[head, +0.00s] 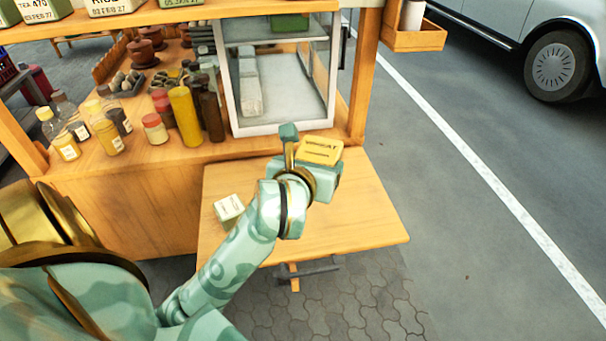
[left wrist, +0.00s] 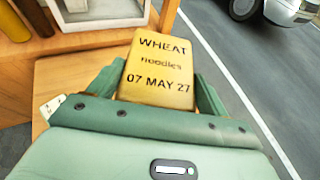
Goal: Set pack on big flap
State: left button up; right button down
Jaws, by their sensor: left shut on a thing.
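A yellow pack (head: 320,150) is in my left gripper (head: 310,165), above the big wooden flap (head: 370,222) that sticks out from the stall's front. In the left wrist view the pack (left wrist: 160,70) reads "WHEAT noodles 07 MAY 27", and the green fingers of my left gripper (left wrist: 160,92) are on either side of it. The gripper hides the pack's lower part, so the gap to the flap cannot be told. My right gripper is not in view.
A small whitish pack (head: 229,209) lies on the flap's left part. Bottles and a tall yellow container (head: 185,117) stand on the counter, left of a glass-sided case (head: 275,85). The flap's right part is clear. A parked car (head: 545,50) stands beyond.

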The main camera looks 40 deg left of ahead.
pick_arm(q)
jog(key=s+a+f+n+y+b, duration=0.1)
jog(key=s+a+f+b, duration=0.25)
jog(key=f, duration=0.65)
jog(key=b, duration=0.9)
send_over(324, 214)
notch_tip(324, 214, down, 8)
jog(key=shift+s+f, duration=0.15)
jog(key=shift+f, duration=0.05)
jog(key=f, duration=0.1)
jog(key=f+b, duration=0.2)
jog(key=f, duration=0.1)
jog(key=shift+w+g, duration=0.25)
jog(key=shift+g, duration=0.05)
jog(key=shift+r, duration=0.25)
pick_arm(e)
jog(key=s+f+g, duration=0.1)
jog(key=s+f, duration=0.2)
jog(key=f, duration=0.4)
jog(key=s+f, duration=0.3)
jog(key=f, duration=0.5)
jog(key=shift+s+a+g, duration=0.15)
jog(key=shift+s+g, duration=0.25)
